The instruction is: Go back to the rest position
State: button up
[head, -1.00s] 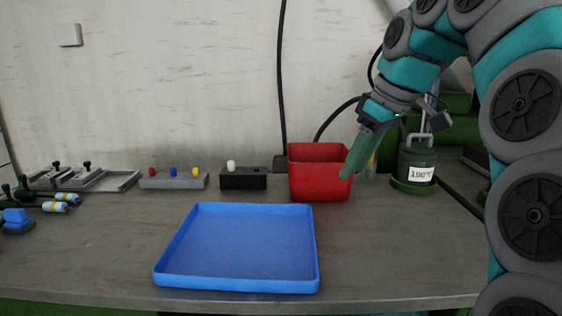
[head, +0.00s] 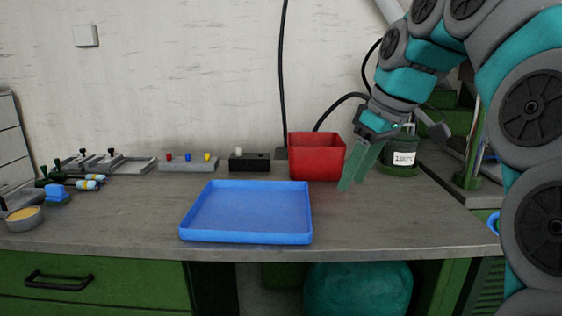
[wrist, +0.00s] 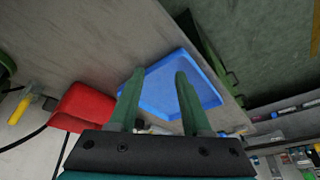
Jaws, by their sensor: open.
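My gripper (head: 352,182) is open and empty. In the head view it hangs above the right part of the table, in front of and to the right of the red bin (head: 316,160). Its two green fingers point down and to the left. In the wrist view the fingers (wrist: 157,84) stand apart with nothing between them. The blue tray (wrist: 210,98) shows beyond them, and the red bin (wrist: 84,108) is at the left. My arm comes in from the upper right of the head view.
The empty blue tray (head: 245,238) lies at the middle of the table. A dark pot with a label (head: 399,160) stands right of the bin. Buttons (head: 188,163), clamps, screwdrivers and a bowl (head: 25,217) are at the left. The table's right front is clear.

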jog(key=s+d+f+m+g+h, duration=0.2)
jog(key=s+f+m, duration=0.6)
jog(key=s+f, duration=2.1)
jog(key=f+g+h, duration=0.1)
jog(key=g, duration=0.1)
jog(key=shift+f+g, duration=0.35)
jog(key=shift+g, duration=0.05)
jog(key=shift+d+m, duration=0.1)
jog(key=shift+m, duration=0.2)
